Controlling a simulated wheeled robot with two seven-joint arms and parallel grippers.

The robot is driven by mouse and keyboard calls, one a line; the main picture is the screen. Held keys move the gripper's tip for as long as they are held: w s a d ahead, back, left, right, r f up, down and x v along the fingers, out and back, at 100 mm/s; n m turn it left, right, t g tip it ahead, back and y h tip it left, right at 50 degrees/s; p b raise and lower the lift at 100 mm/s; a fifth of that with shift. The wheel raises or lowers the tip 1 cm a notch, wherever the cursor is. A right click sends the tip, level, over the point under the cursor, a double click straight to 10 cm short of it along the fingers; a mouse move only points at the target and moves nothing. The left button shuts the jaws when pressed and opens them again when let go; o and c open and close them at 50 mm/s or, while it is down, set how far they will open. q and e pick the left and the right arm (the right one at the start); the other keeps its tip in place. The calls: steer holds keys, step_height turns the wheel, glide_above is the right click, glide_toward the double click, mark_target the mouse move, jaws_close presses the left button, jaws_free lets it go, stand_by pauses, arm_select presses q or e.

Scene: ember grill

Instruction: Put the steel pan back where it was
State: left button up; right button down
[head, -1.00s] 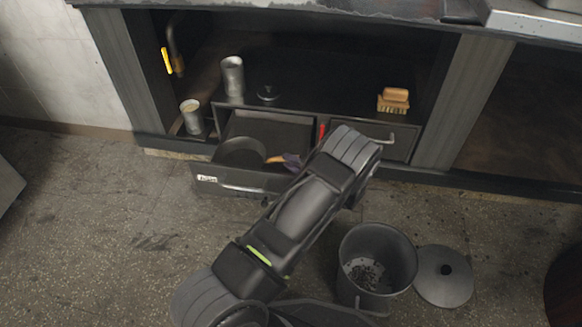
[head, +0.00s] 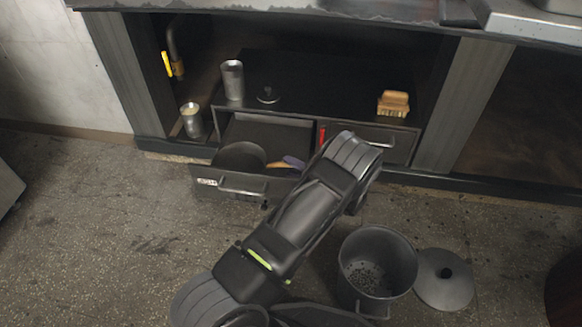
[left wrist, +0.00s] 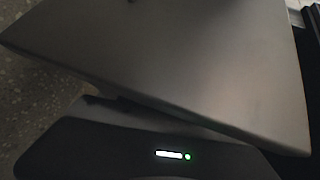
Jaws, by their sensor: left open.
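A dark round pan (head: 239,156) lies in the open left drawer (head: 205,183) of the low cabinet, on the left side of it; I cannot tell whether it is the steel pan. My left arm crosses the head view, and its gripper (head: 358,198) is low in front of the right drawer (head: 397,147). It is open, apart from the round pan, and its fingertips are mostly hidden behind the wrist. A flat grey metal-looking surface (left wrist: 190,65) fills most of the left wrist view; I cannot tell what it belongs to. My right gripper is not in view.
A purple-and-tan item (head: 288,163) lies beside the round pan. A metal cup (head: 232,80), a small dark lid (head: 268,95) and a brush (head: 393,103) stand on the cabinet top. A dark pot (head: 378,262) and its lid (head: 444,280) are on the floor. Floor at left is clear.

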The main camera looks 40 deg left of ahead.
arm_select(q)
steer(key=p+v, duration=0.3)
steer(key=v, duration=0.8)
steer(key=shift+r, duration=0.1)
